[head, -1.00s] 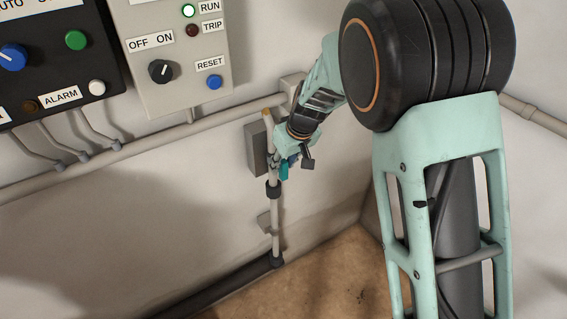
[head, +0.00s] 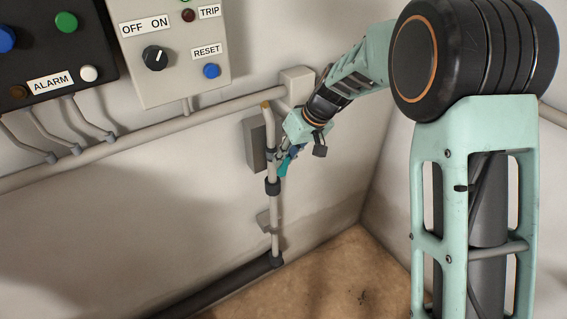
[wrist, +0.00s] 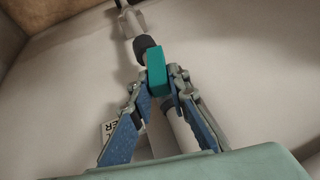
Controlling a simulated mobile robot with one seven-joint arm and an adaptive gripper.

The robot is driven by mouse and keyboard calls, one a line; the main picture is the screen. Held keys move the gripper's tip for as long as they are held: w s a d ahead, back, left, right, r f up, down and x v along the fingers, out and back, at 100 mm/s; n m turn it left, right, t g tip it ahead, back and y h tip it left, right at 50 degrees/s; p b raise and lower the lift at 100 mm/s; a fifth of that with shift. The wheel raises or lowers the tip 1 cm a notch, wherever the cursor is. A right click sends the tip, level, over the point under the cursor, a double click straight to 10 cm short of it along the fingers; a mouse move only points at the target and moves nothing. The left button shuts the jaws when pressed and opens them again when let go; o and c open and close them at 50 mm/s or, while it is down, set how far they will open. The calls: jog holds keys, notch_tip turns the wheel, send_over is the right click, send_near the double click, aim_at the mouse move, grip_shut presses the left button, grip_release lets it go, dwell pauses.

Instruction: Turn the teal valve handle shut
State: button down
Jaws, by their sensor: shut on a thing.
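The teal valve handle (head: 284,166) sits on a thin upright pipe (head: 274,212) by the wall, and its lower end slants left. In the head view my gripper (head: 287,157) is at the handle and hides its upper part and most of the valve body. In the wrist view the handle (wrist: 157,68) stands between the two blue-padded fingers of my gripper (wrist: 158,84). The fingers are closed in on it from both sides, near their tips. The pipe runs on behind the handle.
A grey box (head: 255,143) is on the wall behind the pipe. A grey control panel (head: 177,85) and a black one (head: 60,55) hang upper left, above a horizontal conduit (head: 140,141). A dark pipe (head: 215,291) runs along the floor. Brown floor (head: 340,275) lies clear at right.

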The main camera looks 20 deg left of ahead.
jog(key=g+y, duration=0.1)
jog(key=g+y+b, duration=0.1)
jog(key=w+b, duration=0.1)
jog(key=shift+d+f+m+g+y, duration=0.3)
jog(key=shift+d+m+g+y, duration=0.1)
jog(key=shift+w+d+f+m+g+y+b, duration=0.1)
jog(key=shift+f+m+g+y+b, duration=0.35)
jog(key=shift+g+y+b, duration=0.8)
jog(key=shift+w+d+f+m+g+y+b, duration=0.1)
jog(key=shift+f+m+g+y+b, duration=0.15)
jog(key=shift+m+g+y+b, duration=0.7)
jog(key=shift+w+d+f+m+g+y+b, duration=0.1)
jog(key=shift+f+m+g+y+b, duration=0.2)
jog(key=shift+g+y+b, duration=1.2)
jog(key=shift+t+y, duration=0.4)
jog(key=shift+y, duration=0.2)
jog(key=c, duration=1.9)
grip_release()
jog(key=shift+s+a, duration=0.1)
jog(key=shift+o, duration=0.3)
